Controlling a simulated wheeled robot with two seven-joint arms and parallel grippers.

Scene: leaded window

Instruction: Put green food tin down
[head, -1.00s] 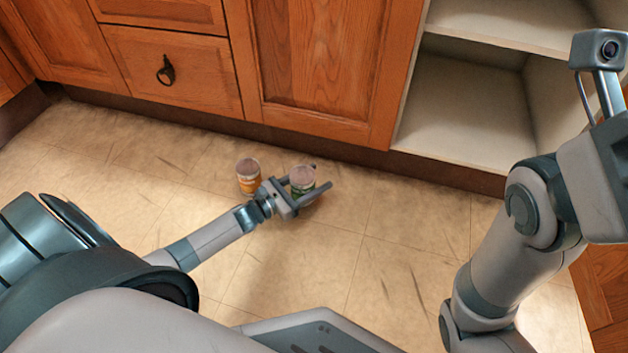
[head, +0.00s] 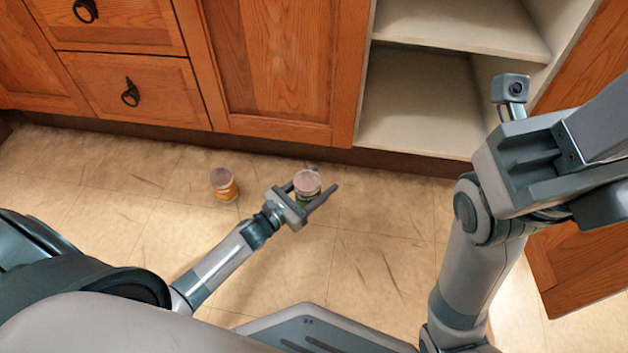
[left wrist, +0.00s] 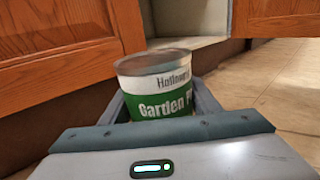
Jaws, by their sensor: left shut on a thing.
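The green food tin (head: 307,184) has a pinkish-grey lid and a green and white label. It stands roughly upright between the fingers of my left gripper (head: 318,186), which is shut on it. In the left wrist view the tin (left wrist: 160,90) shows "Garden" on its label, with a finger on each side and its bottom hidden. I cannot tell whether its base touches the floor. My right arm shows at the right of the head view, but its gripper does not.
An orange-labelled tin (head: 223,185) stands on the tiled floor (head: 370,270) left of my left gripper. Wooden cabinets with drawers (head: 135,90) line the back. An open cabinet with a pale shelf (head: 415,105) is at the back right, its door (head: 575,250) swung open.

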